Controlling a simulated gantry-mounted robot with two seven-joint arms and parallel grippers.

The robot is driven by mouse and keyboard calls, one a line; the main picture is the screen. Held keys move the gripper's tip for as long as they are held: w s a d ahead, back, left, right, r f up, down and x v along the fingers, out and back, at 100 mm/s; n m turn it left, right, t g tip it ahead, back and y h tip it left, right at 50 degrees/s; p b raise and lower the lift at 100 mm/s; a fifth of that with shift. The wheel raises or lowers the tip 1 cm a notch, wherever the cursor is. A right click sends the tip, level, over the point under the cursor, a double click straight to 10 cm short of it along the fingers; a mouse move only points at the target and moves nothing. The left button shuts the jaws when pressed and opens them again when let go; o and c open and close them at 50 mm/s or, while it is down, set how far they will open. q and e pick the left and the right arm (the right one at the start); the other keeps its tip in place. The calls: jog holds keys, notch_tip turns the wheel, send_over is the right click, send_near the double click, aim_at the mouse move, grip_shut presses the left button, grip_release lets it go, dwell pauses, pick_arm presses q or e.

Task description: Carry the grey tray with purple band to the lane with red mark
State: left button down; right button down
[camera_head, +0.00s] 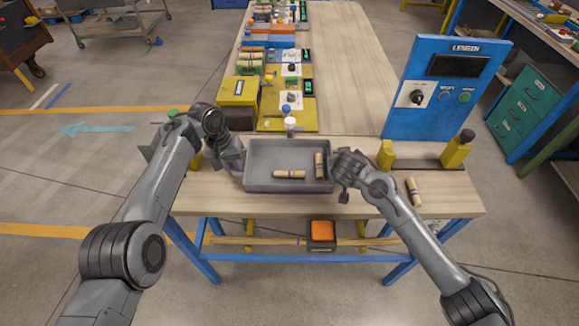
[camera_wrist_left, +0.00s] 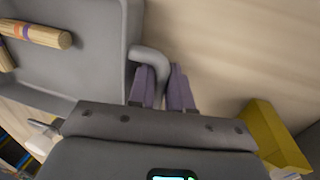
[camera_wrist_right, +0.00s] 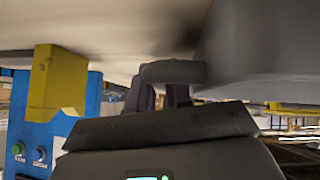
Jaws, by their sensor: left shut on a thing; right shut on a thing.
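The grey tray (camera_head: 286,187) is at the front of the wooden table in the head view, level or nearly so. It holds wooden turned pieces, one lying lengthwise (camera_head: 289,174) and one at the right end (camera_head: 319,165). My left gripper (camera_head: 238,160) is shut on the tray's left handle (camera_wrist_left: 150,62). My right gripper (camera_head: 338,173) is shut on the right handle (camera_wrist_right: 172,72). I cannot tell whether the tray touches the table.
Behind the tray stand a yellow box (camera_head: 239,90) and a yellow board (camera_head: 288,121) with small posts. A blue panel (camera_head: 446,88) stands at the right, with yellow blocks (camera_head: 456,150) before it. A loose wooden piece (camera_head: 413,191) lies right of my right arm.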

pick_arm(q)
jog(key=shift+r, duration=0.2)
pick_arm(e)
jog(key=shift+r, duration=0.2)
